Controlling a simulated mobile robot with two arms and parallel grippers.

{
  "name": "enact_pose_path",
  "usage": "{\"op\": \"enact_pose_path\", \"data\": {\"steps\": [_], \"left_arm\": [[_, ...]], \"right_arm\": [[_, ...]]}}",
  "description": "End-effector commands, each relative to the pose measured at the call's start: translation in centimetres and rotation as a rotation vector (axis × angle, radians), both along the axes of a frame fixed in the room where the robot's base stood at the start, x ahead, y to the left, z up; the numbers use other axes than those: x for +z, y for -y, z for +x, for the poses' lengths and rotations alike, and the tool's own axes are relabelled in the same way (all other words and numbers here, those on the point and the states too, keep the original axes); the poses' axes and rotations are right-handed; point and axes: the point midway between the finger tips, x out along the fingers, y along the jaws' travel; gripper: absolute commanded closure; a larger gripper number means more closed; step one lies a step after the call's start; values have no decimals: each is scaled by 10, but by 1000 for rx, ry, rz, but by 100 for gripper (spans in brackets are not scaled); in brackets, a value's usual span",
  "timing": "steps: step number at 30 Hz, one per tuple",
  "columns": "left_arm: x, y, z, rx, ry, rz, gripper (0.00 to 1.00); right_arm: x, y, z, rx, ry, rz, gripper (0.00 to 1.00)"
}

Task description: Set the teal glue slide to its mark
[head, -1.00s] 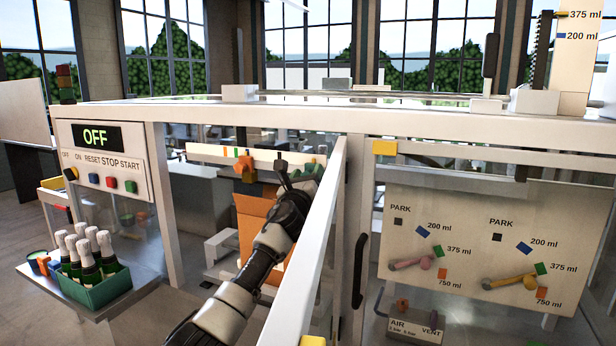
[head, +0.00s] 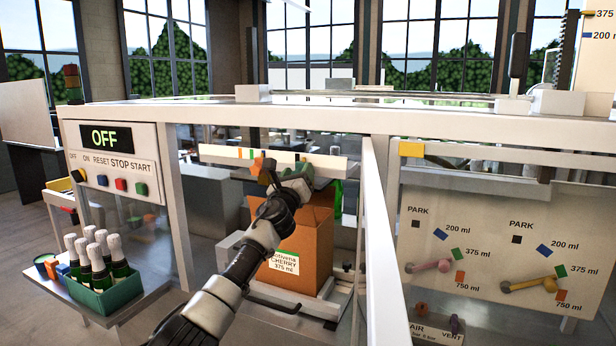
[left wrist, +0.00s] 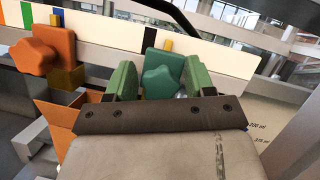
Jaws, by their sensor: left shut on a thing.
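The teal glue slide (left wrist: 163,80) with its lobed knob sits on the white scale rail (left wrist: 108,38) in the left wrist view. My left gripper (head: 318,168) has its green fingers on both sides of the knob and is shut on it. An orange slide (left wrist: 45,50) sits further left on the same rail, near green and orange marks. In the head view my gripper hides most of the teal slide. My right gripper is not in view.
An open cardboard box (head: 300,255) stands below the rail. A white frame post (head: 378,240) rises just right of my left arm. The control panel (head: 112,160) reads OFF. A green crate of bottles (head: 108,293) stands at left.

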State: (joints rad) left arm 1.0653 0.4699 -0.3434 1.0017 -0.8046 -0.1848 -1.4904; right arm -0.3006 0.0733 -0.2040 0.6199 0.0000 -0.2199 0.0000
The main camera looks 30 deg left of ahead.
Motion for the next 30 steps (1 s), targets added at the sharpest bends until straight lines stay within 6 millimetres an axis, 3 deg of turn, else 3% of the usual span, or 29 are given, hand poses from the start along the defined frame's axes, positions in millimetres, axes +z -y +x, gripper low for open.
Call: {"op": "enact_pose_path", "data": {"steps": [6, 14, 15, 16, 30], "left_arm": [[5, -21, -2, 4, 7, 0, 89], [5, -20, -2, 2, 8, -3, 89], [5, -20, -2, 2, 8, -3, 44], [5, -20, -2, 2, 8, -3, 39], [0, -19, -11, 4, 5, 7, 38]], "right_arm": [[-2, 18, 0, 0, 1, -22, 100], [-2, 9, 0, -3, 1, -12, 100], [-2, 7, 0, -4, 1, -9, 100], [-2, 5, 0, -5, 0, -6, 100], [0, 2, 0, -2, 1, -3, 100]]}}
